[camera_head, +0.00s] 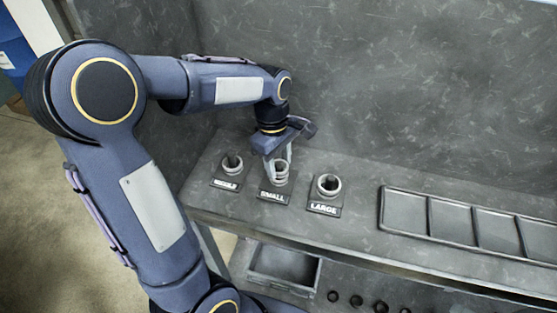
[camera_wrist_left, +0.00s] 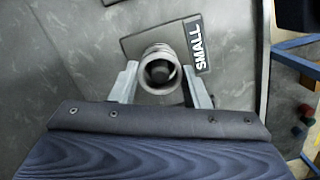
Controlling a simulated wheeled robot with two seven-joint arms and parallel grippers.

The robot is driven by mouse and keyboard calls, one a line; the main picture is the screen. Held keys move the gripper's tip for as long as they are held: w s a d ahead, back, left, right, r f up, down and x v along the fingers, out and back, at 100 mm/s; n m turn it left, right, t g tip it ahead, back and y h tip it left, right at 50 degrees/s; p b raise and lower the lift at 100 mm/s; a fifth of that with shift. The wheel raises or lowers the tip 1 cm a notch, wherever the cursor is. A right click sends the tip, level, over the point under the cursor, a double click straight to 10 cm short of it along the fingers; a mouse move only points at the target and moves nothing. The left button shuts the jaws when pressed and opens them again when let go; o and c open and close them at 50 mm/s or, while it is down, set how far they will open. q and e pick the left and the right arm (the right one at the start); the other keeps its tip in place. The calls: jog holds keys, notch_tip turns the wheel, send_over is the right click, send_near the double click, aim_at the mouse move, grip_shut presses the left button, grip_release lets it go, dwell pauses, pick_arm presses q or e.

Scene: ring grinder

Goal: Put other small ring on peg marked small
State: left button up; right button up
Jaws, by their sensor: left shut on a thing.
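The peg marked small stands on a dark base with a "SMALL" label (camera_head: 272,197), in the middle of three pegs on the grey bench. In the head view a stack of light metal rings (camera_head: 281,174) is around this peg. My left gripper (camera_head: 278,160) points down over it, with its fingers beside the top of the stack. In the left wrist view the fingers (camera_wrist_left: 160,85) are on both sides of a ring (camera_wrist_left: 160,68), shut on it, and the dark peg top shows inside it. Whether the ring rests on the one below, I cannot tell. My right gripper is not in view.
The middle peg (camera_head: 232,162) is to the left and the large peg (camera_head: 327,186) to the right, each with a ring around it. A divided tray (camera_head: 449,221) on the right looks empty. A bin (camera_head: 283,266) and several dark round pieces (camera_head: 356,301) are on the lower shelf.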

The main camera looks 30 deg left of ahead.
pick_arm(q)
jog(key=shift+f+b, duration=0.4)
jog(key=shift+f, duration=0.2)
jog(key=o, duration=0.7)
jog(key=r+p, duration=0.3)
jog(key=a+r+p, duration=0.1)
jog(key=r+p, duration=0.2)
jog(key=r, duration=0.1)
jog(key=r+p, duration=0.3)
jog(key=r, duration=0.1)
jog(key=shift+w+a+p, duration=0.1)
jog(key=shift+a+p, duration=0.05)
jog(key=shift+p, duration=0.25)
jog(key=s+d+m+t, duration=0.1)
jog(key=s+m+t, duration=0.1)
jog(key=s+m, duration=0.2)
jog(key=s+d+r+m+t+h+b, duration=0.1)
jog(key=s+d+m+t, duration=0.1)
jog(key=s+m, duration=0.3)
jog(key=s+d+m+t+h, duration=0.1)
jog(key=s+d+m, duration=0.1)
jog(key=s+m, duration=0.3)
jog(key=shift+s+d+r+t+b, duration=0.15)
jog(key=shift+s+r+t+b, duration=0.05)
jog(key=shift+s, duration=0.6)
jog(key=shift+s+d+r+t+b, duration=0.1)
jog(key=shift+s+r+t+b, duration=0.1)
jog(key=shift+s, duration=0.6)
